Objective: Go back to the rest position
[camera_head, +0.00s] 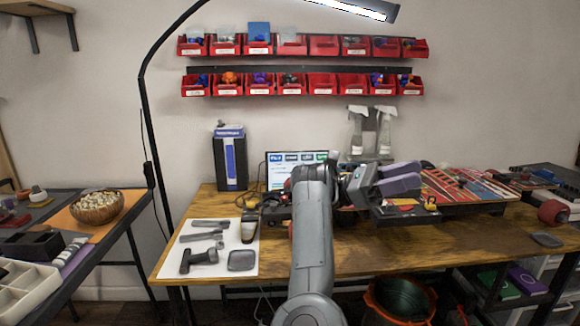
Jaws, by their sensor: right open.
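My right arm rises from the bottom middle of the view and bends to the right over the wooden workbench (365,242). Its right gripper (408,176) points right with its two pale purple fingers apart. It appears in front of the red striped board (468,184). I see nothing held between the fingers. My left gripper is not in view.
A white mat (206,239) with several grey tools lies left of my arm, near a black and blue box (230,160). A dark tray (406,217) is under the gripper. A lamp (362,10) and red wall bins (323,47) hang above. The bench's front right is largely clear.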

